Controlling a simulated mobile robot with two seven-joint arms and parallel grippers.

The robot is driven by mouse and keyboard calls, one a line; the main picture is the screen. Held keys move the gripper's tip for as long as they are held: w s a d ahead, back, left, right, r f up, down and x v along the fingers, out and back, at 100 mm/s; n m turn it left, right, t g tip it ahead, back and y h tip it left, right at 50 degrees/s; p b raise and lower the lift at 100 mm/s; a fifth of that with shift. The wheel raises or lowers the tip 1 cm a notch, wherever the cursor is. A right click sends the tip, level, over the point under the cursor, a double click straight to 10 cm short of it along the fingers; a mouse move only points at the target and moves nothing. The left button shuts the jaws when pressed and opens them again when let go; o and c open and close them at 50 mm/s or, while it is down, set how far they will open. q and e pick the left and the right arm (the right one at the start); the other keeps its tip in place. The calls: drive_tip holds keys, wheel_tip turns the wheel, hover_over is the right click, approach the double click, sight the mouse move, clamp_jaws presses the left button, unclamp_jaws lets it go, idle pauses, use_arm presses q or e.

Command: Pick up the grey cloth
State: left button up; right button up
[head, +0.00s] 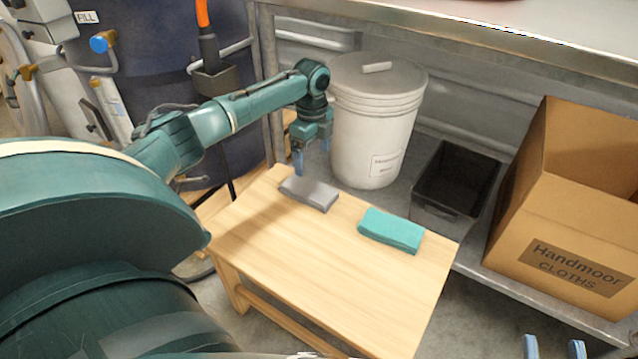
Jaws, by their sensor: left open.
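The grey cloth (312,194) lies folded flat on the small wooden table (330,265), near its far left edge. A folded teal cloth (391,231) lies to its right on the same table. My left gripper (308,158) is open and points down just above and behind the far edge of the grey cloth. No cloth shows between its fingers, and whether a fingertip touches the cloth is hard to tell. My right gripper (554,347) shows only as two blue fingertips, spread apart and empty, at the bottom right edge.
A white lidded bucket (372,125) stands close behind my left gripper. A black bin (455,190) and an open cardboard box (570,210) marked "Handmoor CLOTHS" stand on the shelf to the right. A metal counter (480,25) overhangs them. The table's near part is clear.

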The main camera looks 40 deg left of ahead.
sight(314, 189)
use_arm(q)
wheel_tip(314, 189, down, 8)
drive_tip(key=b, duration=0.3)
drive_tip(key=f+b, duration=0.2)
drive_tip(key=f, duration=0.1)
drive_tip(key=f+b, duration=0.1)
drive_tip(key=shift+w+a+f, duration=0.1)
drive_tip(key=shift+w+f, duration=0.05)
drive_tip(key=shift+w, duration=0.1)
drive_tip(key=shift+f, duration=0.2)
use_arm(e)
drive_tip(key=r+n+t+y, duration=0.1)
drive_tip(key=w+r+y, duration=0.1)
drive_tip(key=r+y, duration=0.1)
drive_tip(key=shift+a+r+n+t, duration=0.15)
drive_tip(key=shift+r+n+t, duration=0.05)
drive_tip(key=shift+n+t, duration=0.2)
use_arm(q)
drive_tip(key=c, duration=1.1)
